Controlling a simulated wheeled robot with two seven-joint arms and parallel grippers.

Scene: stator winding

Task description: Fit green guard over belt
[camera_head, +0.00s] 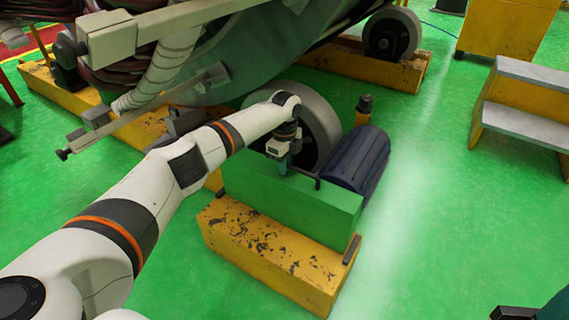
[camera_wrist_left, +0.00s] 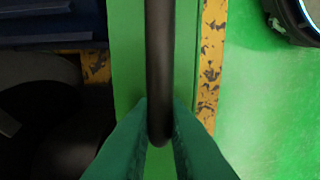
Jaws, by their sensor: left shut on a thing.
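The green guard (camera_head: 295,205) is a long box-shaped cover over the yellow base beam. A black bar handle runs along its top. My left gripper (camera_head: 283,165) is at the guard's top near the wheel. In the left wrist view, its teal fingers (camera_wrist_left: 160,125) are shut on the black handle (camera_wrist_left: 160,60), with the guard's green top (camera_wrist_left: 127,60) on both sides. The belt is hidden from both views. Whether the guard rests fully on the beam cannot be told.
The worn yellow beam (camera_head: 265,250) lies under the guard. A dark blue ribbed motor (camera_head: 358,162) stands right beside it, and a large grey roller (camera_head: 322,125) behind. A yellow step (camera_head: 520,110) stands at right.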

